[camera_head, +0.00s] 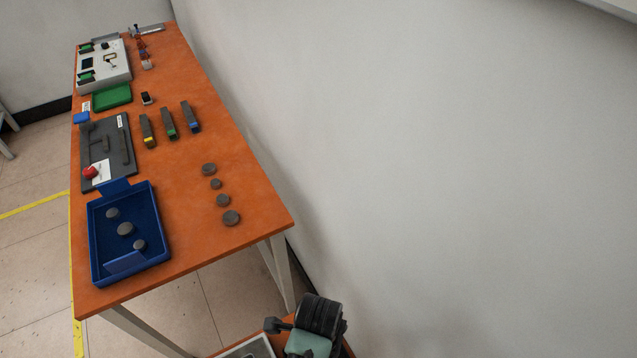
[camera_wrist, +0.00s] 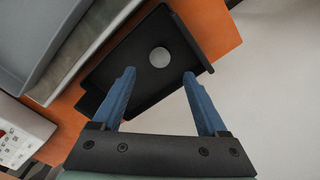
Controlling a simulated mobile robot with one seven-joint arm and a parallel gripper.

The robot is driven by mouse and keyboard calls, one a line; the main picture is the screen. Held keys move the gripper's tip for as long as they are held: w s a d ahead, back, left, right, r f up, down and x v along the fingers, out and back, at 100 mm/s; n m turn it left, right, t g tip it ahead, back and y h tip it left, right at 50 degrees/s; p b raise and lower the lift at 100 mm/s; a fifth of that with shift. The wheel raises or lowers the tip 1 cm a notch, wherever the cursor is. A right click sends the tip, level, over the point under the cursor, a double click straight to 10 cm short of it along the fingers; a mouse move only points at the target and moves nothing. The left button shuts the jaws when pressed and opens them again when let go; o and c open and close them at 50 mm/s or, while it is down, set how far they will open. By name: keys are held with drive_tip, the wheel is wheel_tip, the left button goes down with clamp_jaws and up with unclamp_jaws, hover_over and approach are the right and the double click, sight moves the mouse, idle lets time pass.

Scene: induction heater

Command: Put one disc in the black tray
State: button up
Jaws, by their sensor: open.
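The black tray (camera_wrist: 120,75) lies on an orange surface in the wrist view. A round grey disc (camera_wrist: 160,57) lies flat inside it. My gripper (camera_wrist: 159,75) is open and empty, with its two blue fingers apart above the tray; the disc shows between and just beyond the fingertips. In the head view, several dark grey discs (camera_head: 223,200) stand in a row on the orange table. Three more discs (camera_head: 125,229) are in the blue tray (camera_head: 160,258). The black tray cannot be made out in the head view.
Grey containers (camera_wrist: 35,45) are at the upper left of the wrist view, and a white box (camera_wrist: 22,135) is at lower left. On the orange table (camera_head: 195,255) are a dark panel with a red knob (camera_head: 90,172) and three dark blocks (camera_head: 168,125). A wall borders the right.

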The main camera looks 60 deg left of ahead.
drive_tip(key=shift+r, duration=2.4)
